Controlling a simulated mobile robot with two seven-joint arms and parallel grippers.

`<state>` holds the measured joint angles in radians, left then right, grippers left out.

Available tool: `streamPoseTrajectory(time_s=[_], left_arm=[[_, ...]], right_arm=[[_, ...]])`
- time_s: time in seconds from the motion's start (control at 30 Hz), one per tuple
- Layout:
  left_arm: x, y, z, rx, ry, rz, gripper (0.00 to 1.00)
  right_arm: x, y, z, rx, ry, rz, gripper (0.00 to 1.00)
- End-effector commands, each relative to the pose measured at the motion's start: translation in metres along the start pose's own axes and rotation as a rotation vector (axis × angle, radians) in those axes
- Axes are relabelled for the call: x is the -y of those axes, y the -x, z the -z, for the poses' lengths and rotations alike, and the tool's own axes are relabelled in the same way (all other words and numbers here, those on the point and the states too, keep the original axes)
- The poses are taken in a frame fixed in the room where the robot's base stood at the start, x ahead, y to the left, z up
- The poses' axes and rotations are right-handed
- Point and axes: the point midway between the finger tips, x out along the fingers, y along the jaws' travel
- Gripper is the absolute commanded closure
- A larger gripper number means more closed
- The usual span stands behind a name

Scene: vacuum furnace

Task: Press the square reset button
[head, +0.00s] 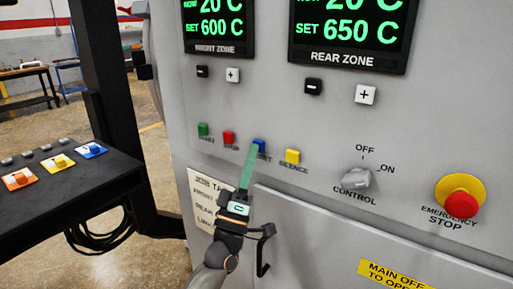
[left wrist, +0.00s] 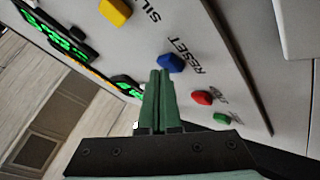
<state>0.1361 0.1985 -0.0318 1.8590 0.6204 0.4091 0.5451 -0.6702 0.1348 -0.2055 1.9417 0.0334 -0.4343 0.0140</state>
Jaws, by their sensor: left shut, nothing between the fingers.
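The blue square reset button (head: 260,144) is in a row of small buttons on the grey furnace panel. It also shows in the left wrist view (left wrist: 171,63), beside the printed word RESET. My left gripper (head: 254,148) has its green fingers shut together with nothing between them. Its tips overlap the button's lower left edge in the head view and partly hide its label. In the left wrist view the fingertips (left wrist: 160,72) end right by the button. I cannot tell whether they touch it. My right gripper is not in view.
Green (head: 203,129), red (head: 229,137) and yellow (head: 292,156) buttons flank the reset button. The control knob (head: 356,178) and red emergency stop (head: 461,205) are to the right. A black console (head: 60,195) stands at left. A handle (head: 265,250) sticks out below the buttons.

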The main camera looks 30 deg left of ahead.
Motion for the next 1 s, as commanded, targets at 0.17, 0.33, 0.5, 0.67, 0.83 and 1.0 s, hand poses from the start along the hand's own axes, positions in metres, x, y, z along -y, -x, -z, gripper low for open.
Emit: streamPoseTrajectory(time_s=[0.17, 0.33, 0.5, 0.67, 0.83, 1.0], left_arm=[[0.001, -0.002, -0.002, 0.0, 0.001, 0.0, 1.0], [0.002, -0.002, -0.002, 0.001, 0.001, 0.0, 1.0], [0.002, -0.002, -0.002, 0.001, 0.001, 0.0, 1.0], [0.0, 0.0, 0.0, 0.002, 0.0, 0.001, 1.0], [-0.005, 0.006, 0.004, 0.001, 0.0, 0.001, 1.0], [-0.008, 0.01, 0.007, 0.001, 0.0, 0.0, 1.0]], right_arm=[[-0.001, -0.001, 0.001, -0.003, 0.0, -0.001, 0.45], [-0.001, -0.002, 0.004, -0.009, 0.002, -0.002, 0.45], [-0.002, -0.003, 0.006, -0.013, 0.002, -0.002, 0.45], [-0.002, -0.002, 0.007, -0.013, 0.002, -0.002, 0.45], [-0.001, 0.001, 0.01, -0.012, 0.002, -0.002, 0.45], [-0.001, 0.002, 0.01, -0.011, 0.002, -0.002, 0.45]])
